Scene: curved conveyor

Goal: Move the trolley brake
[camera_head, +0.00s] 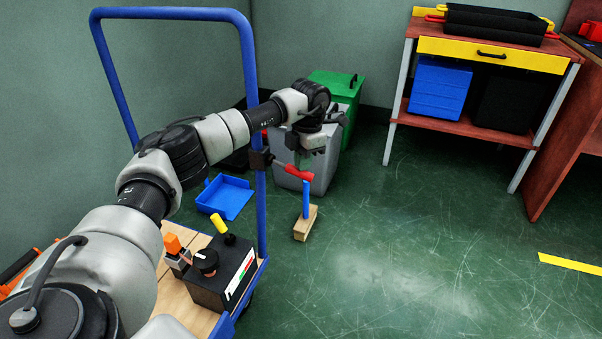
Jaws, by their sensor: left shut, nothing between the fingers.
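The trolley's blue tubular frame (254,60) rises at the left, with its wooden deck (178,300) below. A black fitting (260,160) sits on the frame's right post. A red lever-like piece (298,173) lies just right of the fitting and looks like the brake handle; whether they join is hard to tell. My left gripper (306,164) points down right at the red piece, shut with nothing held. Its fingertips are small and partly hidden, so contact is unclear. My right gripper is not in view.
A black box (217,280) with a yellow-topped lever stands on the deck.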

